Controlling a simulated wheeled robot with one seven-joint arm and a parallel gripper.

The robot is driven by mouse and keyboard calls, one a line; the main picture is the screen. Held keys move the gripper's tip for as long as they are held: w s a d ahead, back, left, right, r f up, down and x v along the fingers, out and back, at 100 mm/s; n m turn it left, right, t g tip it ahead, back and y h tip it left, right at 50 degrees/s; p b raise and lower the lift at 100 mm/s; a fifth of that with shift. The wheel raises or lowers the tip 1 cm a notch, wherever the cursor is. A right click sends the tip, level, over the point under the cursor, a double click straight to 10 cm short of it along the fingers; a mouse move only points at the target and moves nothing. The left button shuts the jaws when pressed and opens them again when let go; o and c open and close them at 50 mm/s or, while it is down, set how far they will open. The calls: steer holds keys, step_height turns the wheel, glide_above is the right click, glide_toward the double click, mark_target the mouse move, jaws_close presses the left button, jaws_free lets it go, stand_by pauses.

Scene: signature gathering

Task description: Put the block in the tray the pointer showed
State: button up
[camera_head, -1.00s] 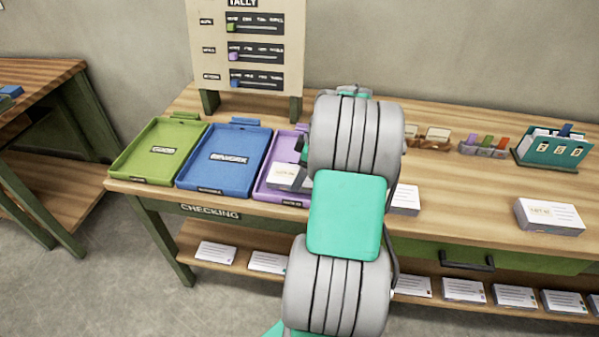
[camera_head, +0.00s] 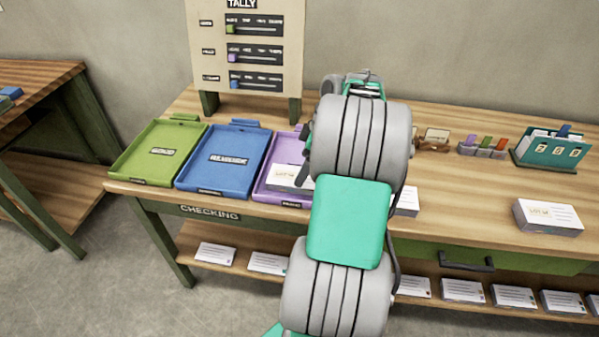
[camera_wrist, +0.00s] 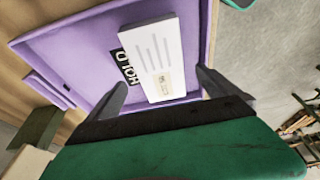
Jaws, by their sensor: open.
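A block (camera_head: 290,178), a white stack of cards with printed lines, lies in the purple tray (camera_head: 268,181), the rightmost of three trays in a row. The block (camera_wrist: 153,58) also shows in the wrist view inside the purple tray (camera_wrist: 75,38), beside a label reading HOLD. My gripper (camera_wrist: 160,88) is open, its fingers apart, with the block just beyond them and not gripped. In the head view my arm hides the gripper and the tray's right part. A green tray (camera_head: 136,166) and a blue tray (camera_head: 200,176) stand left, both empty. I see no pointer.
A tally board (camera_head: 250,91) with three sliders stands behind the trays. Another card block (camera_head: 548,216) lies at the right, and one (camera_head: 406,201) is partly hidden by my arm. A teal card holder (camera_head: 549,151) stands at the back right. More blocks lie on the lower shelf (camera_head: 225,266).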

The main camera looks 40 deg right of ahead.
steer(key=p+v, duration=0.1)
steer(key=v, duration=0.7)
steer(key=w+a+r+m, duration=0.1)
steer(key=w+a+m, duration=0.25)
steer(key=a, duration=1.45)
steer(key=s+a+f+m+h, duration=0.1)
steer(key=s+a+f+m, duration=0.1)
steer(key=s+a, duration=0.3)
steer(key=s+a+f+m+h, duration=0.1)
steer(key=s+a+f+m, duration=0.1)
steer(key=s+a, duration=0.3)
steer(key=a, duration=0.4)
steer(key=shift+s+a+f, duration=0.2)
steer(key=shift+a+f, duration=0.2)
step_height(320, 180, up, 3)
steer(key=shift+w+f+p, duration=0.1)
steer(key=shift+w+p, duration=0.05)
steer(key=shift+p, duration=1.1)
